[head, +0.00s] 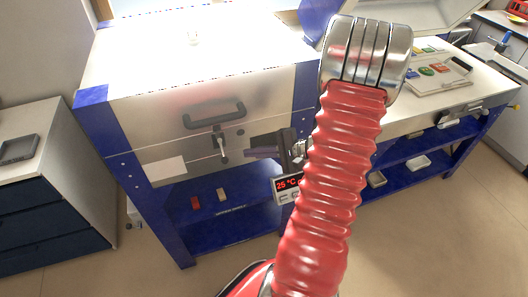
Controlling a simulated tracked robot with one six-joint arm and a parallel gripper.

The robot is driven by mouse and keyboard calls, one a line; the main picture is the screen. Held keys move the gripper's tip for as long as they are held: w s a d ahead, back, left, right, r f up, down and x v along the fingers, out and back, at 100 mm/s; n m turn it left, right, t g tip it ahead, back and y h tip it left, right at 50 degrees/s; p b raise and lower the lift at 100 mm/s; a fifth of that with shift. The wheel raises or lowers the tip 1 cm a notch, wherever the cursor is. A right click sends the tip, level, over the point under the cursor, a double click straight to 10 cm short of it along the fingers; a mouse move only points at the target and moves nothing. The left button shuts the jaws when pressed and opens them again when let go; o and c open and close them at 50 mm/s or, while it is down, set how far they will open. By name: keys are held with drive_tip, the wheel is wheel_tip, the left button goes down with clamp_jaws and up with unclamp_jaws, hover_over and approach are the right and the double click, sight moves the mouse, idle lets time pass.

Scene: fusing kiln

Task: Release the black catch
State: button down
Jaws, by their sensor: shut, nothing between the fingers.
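The metal kiln (140,112) has blue corner posts and a dark bar handle (214,117) on its front. Below the handle is a small dark catch (219,144) with a pale, upright lever part; its exact position is hard to tell at this size. My gripper (252,154) is to the right of the catch, at about its height in the picture, with its dark fingers pointing left. The fingers are shut and empty, and a gap shows between them and the catch. My red arm hides the rest of the gripper and part of the kiln front.
A display box (288,188) reading 25 °C hangs just below my gripper. A bench on the right carries a tray (441,82) of coloured pieces. A drawer cabinet (45,190) stands left. Floor in front is clear.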

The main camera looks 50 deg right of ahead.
sight(222, 151)
drive_tip(key=a, duration=0.1)
drive_tip(key=w+a, duration=0.1)
drive_tip(key=a, duration=0.2)
drive_tip(key=shift+w+a+r, duration=0.25)
drive_tip(key=shift+a, duration=0.1)
drive_tip(key=shift+d+r, duration=0.1)
drive_tip(key=shift+d, duration=0.05)
